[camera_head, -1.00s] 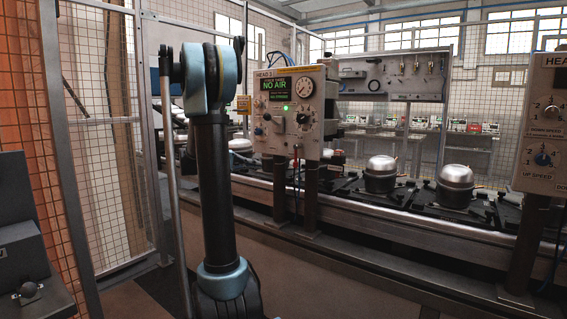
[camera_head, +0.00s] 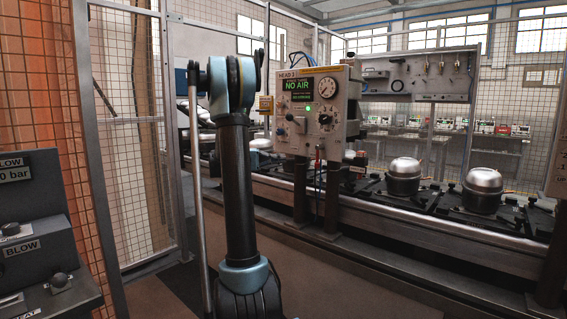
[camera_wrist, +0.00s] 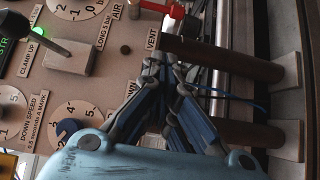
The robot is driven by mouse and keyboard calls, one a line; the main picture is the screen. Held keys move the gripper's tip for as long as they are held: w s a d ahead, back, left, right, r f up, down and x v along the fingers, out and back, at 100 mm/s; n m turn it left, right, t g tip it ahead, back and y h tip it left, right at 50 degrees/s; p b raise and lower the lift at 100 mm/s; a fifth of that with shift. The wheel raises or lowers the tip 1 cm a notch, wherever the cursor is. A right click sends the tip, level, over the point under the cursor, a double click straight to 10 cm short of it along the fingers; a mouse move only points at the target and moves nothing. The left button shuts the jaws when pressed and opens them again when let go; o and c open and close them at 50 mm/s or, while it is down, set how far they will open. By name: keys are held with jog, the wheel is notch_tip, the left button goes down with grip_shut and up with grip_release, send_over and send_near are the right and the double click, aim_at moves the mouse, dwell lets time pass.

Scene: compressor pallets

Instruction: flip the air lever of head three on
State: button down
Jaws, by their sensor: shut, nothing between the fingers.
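The head panel (camera_head: 310,105) stands right of my arm in the head view; its heading looks like "HEAD 3", but the digit is small. Its green screen (camera_head: 298,90) reads "NO AIR". In the wrist view, a red lever (camera_wrist: 165,9) shows at the top edge, beside the labels "AIR" (camera_wrist: 117,11) and "VENT" (camera_wrist: 152,38). My gripper (camera_wrist: 162,72) is shut and empty, its fingertips just below the lever in the picture, seemingly apart from it. My arm hides the gripper in the head view.
In the wrist view, a black-knobbed lever (camera_wrist: 35,32) and a dial (camera_wrist: 70,128) are on the panel left of my fingers. Dark posts (camera_wrist: 220,58) lie to the right. A conveyor with compressors (camera_head: 404,178) runs behind. A control desk (camera_head: 45,245) is at left.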

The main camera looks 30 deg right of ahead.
aim_at(317, 158)
jog(key=s+d, duration=0.6)
jog(key=d, duration=0.3)
jog(key=shift+s, duration=0.4)
jog(key=shift+s+d, duration=0.1)
jog(key=shift+s+f+n+h, duration=0.15)
jog(key=shift+f+n+h, duration=0.05)
jog(key=shift+n+h, duration=0.2)
